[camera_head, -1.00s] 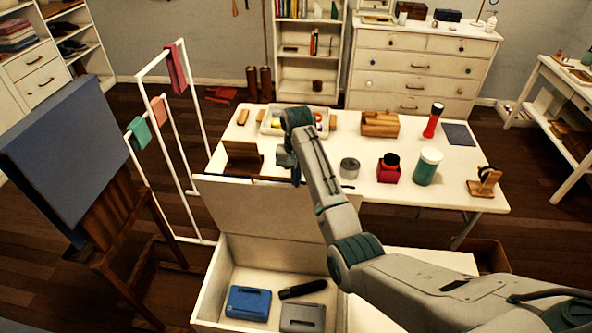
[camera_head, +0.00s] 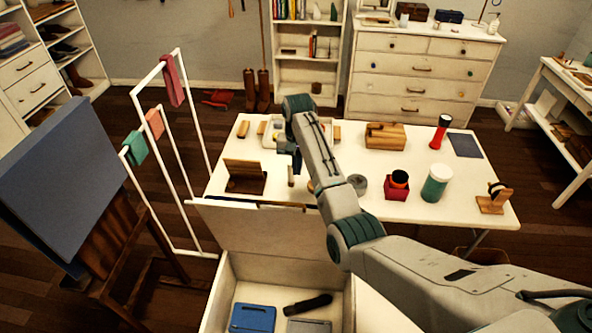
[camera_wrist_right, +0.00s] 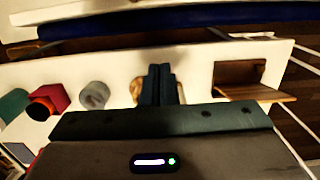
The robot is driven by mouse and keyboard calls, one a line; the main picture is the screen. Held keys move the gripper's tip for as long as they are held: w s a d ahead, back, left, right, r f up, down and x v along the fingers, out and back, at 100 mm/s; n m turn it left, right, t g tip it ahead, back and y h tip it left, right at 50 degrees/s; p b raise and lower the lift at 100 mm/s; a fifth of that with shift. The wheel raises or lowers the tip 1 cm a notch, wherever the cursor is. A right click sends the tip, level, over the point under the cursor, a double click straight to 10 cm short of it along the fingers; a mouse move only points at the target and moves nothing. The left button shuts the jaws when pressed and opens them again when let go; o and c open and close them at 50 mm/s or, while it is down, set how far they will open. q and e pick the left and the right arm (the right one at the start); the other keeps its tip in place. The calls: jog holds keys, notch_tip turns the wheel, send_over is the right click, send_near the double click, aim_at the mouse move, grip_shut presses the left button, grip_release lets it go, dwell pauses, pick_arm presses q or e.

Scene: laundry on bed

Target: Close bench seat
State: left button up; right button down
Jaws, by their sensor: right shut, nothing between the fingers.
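The white bench seat stands open in the head view. Its lid (camera_head: 245,229) is raised behind the open box (camera_head: 215,293), roughly upright. Inside the box lie a blue case (camera_head: 252,318), a black object (camera_head: 307,304) and a grey case (camera_head: 309,326). My right gripper (camera_head: 291,180) hangs beyond the lid's upper edge, over the near side of the table, partly hidden by my own arm. In the right wrist view its fingers (camera_wrist_right: 161,86) are shut with nothing between them. Contact with the lid cannot be told. My left gripper is out of view.
A drying rack (camera_head: 171,140) and an easel with a blue canvas (camera_head: 62,180) stand left.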

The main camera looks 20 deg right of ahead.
jog(key=s+f+p, duration=0.1)
jog(key=f, duration=0.1)
jog(key=s+a+f+p, duration=0.1)
jog(key=f+p, duration=0.1)
jog(key=f, duration=0.1)
jog(key=s+f+p, duration=0.1)
jog(key=f+p, duration=0.1)
jog(key=f, duration=0.1)
jog(key=shift+s+a, duration=0.2)
jog(key=shift+s, duration=0.15)
jog(key=shift+s+a, duration=0.15)
jog(key=shift+s, duration=0.35)
jog(key=shift+f, duration=0.2)
jog(key=shift+w, duration=0.1)
